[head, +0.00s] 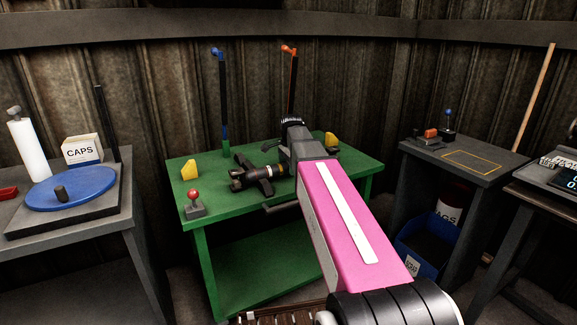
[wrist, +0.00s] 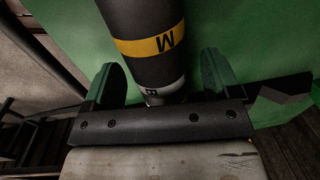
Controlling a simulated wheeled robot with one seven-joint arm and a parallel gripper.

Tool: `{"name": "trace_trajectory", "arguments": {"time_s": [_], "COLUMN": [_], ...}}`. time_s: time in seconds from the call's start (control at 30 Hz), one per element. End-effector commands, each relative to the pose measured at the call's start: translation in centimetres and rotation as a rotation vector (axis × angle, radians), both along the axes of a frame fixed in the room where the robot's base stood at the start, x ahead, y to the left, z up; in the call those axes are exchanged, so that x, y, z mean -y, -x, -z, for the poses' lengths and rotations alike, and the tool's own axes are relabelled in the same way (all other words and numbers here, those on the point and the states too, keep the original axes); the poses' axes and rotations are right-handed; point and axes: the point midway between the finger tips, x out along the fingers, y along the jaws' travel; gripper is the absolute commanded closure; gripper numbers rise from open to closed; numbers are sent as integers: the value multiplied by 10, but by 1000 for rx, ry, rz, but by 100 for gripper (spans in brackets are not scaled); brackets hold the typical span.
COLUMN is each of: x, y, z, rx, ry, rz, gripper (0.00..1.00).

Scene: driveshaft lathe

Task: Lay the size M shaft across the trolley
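The size M shaft (wrist: 150,25) is dark, with a yellow band marked M and a pale band below it. In the wrist view it lies between the green-padded fingers of my gripper (wrist: 165,80). The fingers stand apart, with a gap at the right finger; contact on the left is unclear. In the head view, a dark shaft with a yellowish band (head: 250,178) lies on dark supports on the green table (head: 185,222), partly hidden by my arm. I cannot tell which piece of furniture is the trolley.
The green table carries a red-knobbed control (head: 194,204), yellow blocks (head: 189,170), a blue-topped post (head: 222,100) and an orange-topped post (head: 292,80). A left bench holds a blue disc (head: 85,188) and CAPS box (head: 82,150). A grey table (head: 440,160) with a yellow outline stands right.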

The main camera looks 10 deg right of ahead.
Motion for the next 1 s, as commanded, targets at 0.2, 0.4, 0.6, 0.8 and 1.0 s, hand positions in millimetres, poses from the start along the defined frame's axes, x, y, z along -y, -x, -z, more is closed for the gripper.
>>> {"name": "trace_trajectory", "arguments": {"time_s": [0.2, 0.4, 0.6, 0.8, 1.0], "x": [0, 1, 2, 3, 4], "y": [0, 1, 3, 6, 8], "z": [1, -11, -42, -75, -98], "rx": [-2, 0, 2, 1, 0], "ry": [1, 0, 0, 0, 0], "rz": [0, 0, 0, 0, 0], "gripper": [18, 18, 18, 18, 18]}}
